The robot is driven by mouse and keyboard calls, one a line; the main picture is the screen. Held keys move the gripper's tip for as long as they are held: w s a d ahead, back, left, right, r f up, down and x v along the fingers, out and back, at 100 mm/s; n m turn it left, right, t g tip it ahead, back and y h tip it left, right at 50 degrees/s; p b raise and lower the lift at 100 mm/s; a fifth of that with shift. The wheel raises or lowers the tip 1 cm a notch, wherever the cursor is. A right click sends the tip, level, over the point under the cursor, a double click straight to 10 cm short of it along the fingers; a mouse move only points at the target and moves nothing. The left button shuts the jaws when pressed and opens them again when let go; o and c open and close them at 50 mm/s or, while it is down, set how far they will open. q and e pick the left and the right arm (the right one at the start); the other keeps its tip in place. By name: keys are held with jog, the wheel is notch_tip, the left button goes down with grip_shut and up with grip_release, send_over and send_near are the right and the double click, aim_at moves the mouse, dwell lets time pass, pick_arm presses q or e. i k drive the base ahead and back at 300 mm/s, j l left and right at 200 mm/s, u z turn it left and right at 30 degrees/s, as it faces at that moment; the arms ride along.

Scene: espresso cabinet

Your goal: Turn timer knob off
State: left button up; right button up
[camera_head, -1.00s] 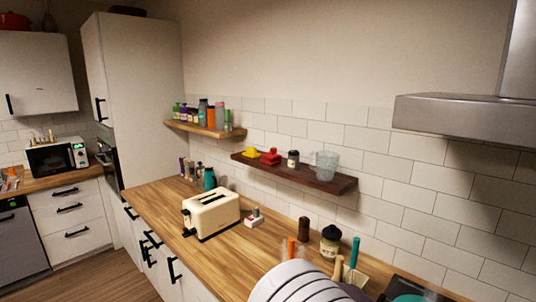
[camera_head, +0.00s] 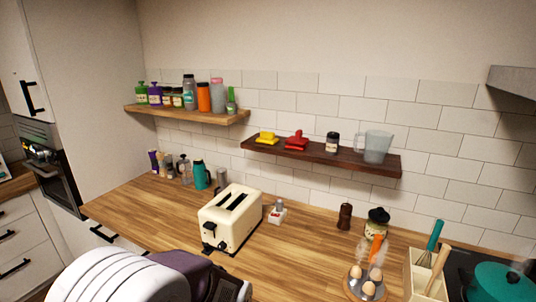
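I cannot make out for certain which part is the timer knob. A cream toaster (camera_head: 231,222) stands on the wooden counter with small dark controls on its near end, too small to read. A small white item (camera_head: 277,216) with a grey top and a red mark stands just right of it. A dark built-in oven (camera_head: 50,170) is at the far left, its controls unclear. Neither of my grippers is in view.
A wooden shelf (camera_head: 185,116) and a dark shelf (camera_head: 325,158) hang on the tiled wall. Egg holder (camera_head: 352,292), utensil box (camera_head: 417,280) and teal pot (camera_head: 499,284) stand at right. A white ribbed shape close to the camera blocks the lower left; I cannot tell what it is.

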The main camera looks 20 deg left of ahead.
aim_at(49, 159)
jog(key=j+u, duration=0.15)
jog(key=j, duration=0.4)
jog(key=j+u, duration=0.15)
jog(key=j, duration=0.35)
jog(key=i+j+u, duration=0.2)
jog(key=j, duration=0.35)
jog(key=j+u, duration=0.15)
jog(key=j, duration=0.4)
jog(key=i+j+u, duration=0.15)
jog(key=j, duration=0.35)
jog(key=i+j+u, duration=0.15)
jog(key=j, duration=0.35)
jog(key=i+j+u, duration=0.15)
jog(key=j, duration=0.35)
jog(key=i+j+u, duration=0.15)
jog(key=j, duration=0.3)
